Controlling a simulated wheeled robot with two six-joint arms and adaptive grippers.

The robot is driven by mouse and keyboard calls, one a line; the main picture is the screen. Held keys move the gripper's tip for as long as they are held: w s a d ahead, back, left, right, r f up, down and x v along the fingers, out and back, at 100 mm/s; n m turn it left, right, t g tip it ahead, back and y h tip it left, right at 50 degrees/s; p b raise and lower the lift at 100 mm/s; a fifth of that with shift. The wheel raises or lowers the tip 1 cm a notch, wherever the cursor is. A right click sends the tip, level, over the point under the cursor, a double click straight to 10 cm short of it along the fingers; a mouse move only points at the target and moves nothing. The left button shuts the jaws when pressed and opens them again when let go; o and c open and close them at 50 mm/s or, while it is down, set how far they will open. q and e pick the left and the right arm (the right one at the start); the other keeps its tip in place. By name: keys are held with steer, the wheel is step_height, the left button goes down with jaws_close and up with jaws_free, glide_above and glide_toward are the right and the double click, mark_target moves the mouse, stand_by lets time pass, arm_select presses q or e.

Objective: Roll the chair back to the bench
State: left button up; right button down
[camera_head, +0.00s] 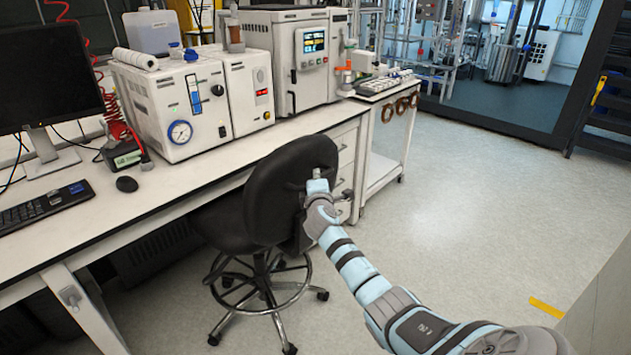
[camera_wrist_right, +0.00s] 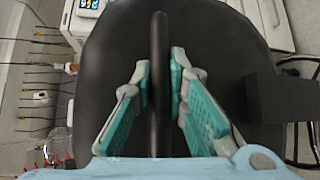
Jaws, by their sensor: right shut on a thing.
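The black chair (camera_head: 285,190) stands at the front edge of the white bench (camera_head: 215,178), its seat partly under the bench top and its backrest facing the room. My right gripper (camera_head: 318,187) is at the back of the backrest. My left gripper is not in view.
A monitor (camera_head: 45,80), keyboard (camera_head: 45,203), mouse (camera_head: 126,184) and white instruments (camera_head: 180,105) stand on the bench. Drawers (camera_head: 345,165) are under the bench beyond the chair. The floor (camera_head: 470,200) to the right is clear.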

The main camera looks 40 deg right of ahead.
steer(key=c, duration=1.6)
jaws_free()
steer(key=shift+o, duration=0.2)
steer(key=v, duration=1.2)
steer(key=shift+w+a, duration=0.1)
